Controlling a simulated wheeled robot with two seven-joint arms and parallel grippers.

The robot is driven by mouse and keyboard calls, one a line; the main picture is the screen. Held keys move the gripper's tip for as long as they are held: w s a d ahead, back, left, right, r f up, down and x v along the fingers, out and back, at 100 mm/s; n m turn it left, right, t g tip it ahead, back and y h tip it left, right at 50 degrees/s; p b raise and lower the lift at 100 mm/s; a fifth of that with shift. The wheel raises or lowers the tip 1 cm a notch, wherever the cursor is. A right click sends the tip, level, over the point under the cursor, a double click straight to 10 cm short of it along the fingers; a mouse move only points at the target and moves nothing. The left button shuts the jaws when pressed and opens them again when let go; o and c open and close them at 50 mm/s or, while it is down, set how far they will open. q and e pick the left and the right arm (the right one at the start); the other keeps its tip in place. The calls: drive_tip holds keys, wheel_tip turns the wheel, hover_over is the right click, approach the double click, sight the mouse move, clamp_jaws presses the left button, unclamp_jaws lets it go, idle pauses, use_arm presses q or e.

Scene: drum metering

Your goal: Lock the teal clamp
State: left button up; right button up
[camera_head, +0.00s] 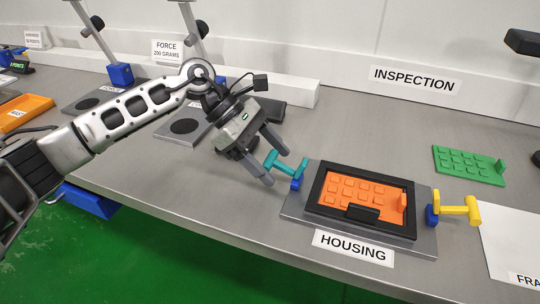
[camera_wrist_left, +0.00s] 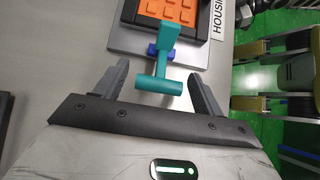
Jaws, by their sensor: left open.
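The teal clamp (camera_head: 285,166) sits on a blue base (camera_head: 297,184) at the left edge of the grey housing plate (camera_head: 294,221). Its T-shaped handle points left, away from the orange part. My left gripper (camera_head: 277,167) is open, with its two fingers on either side of the teal handle. In the left wrist view, the teal clamp (camera_wrist_left: 167,62) reaches between the open fingers, its crossbar (camera_wrist_left: 159,86) lying between the fingertips with gaps at both sides. A black frame (camera_head: 318,193) holds an orange keypad part (camera_head: 350,190) on the plate. My right gripper is not in view.
A yellow clamp (camera_head: 457,209) on a blue base is at the plate's right side. A green keypad part (camera_head: 466,164) lies farther right, near a white sheet (camera_head: 515,240). Grey pads with stands are at the back left. The bench's front edge runs below the housing label (camera_head: 353,247).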

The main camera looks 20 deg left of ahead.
use_arm(q)
drive_tip(key=c, duration=1)
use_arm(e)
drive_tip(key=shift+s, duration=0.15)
